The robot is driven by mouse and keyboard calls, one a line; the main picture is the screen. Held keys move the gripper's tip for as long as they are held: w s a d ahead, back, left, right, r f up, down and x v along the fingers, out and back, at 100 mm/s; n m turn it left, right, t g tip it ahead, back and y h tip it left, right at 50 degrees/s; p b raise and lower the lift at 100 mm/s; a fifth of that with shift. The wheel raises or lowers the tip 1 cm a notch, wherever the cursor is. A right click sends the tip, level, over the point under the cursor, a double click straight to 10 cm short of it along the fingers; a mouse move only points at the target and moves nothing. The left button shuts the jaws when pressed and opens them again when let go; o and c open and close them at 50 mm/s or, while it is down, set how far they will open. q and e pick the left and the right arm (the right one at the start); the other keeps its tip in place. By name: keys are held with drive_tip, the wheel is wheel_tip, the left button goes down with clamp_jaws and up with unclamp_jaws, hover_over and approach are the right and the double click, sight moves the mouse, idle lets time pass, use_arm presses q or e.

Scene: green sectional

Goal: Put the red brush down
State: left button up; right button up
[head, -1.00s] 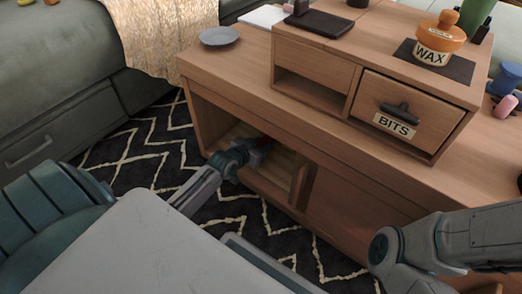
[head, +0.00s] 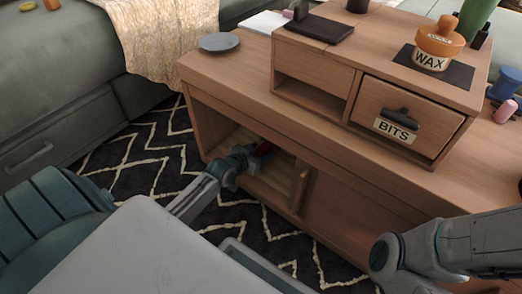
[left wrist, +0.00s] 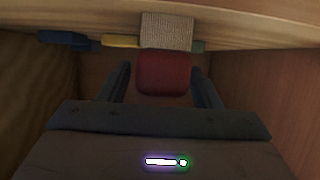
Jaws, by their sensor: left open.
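The red brush (left wrist: 163,75) is in the left wrist view, between the two fingers of my left gripper (left wrist: 160,68), with a gap on each side. A pale, textured block (left wrist: 167,30) shows just beyond its red part. In the head view, a small bit of the red brush (head: 264,148) shows at the tip of my left gripper (head: 250,158), inside the open lower compartment of the wooden cabinet (head: 215,85). The gripper is open. What the brush rests on is hard to see. My right arm is at the lower right, but its gripper is out of view.
Beyond the brush lie a blue thing (left wrist: 62,40), a yellow strip (left wrist: 120,41) and a green piece (left wrist: 199,46). Compartment walls stand close on both sides. On the cabinet top are a grey plate (head: 219,41), an orange wax jar (head: 437,42) and a BITS drawer (head: 408,115).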

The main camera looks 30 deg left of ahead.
use_arm(q)
drive_tip(key=p+v, duration=0.6)
drive_tip(key=v, duration=0.3)
drive_tip(key=shift+s+r, duration=0.25)
drive_tip(key=shift+r, duration=0.1)
drive_tip(key=shift+p+v, duration=0.5)
drive_tip(key=shift+v, duration=0.3)
drive_tip(key=shift+f, duration=0.1)
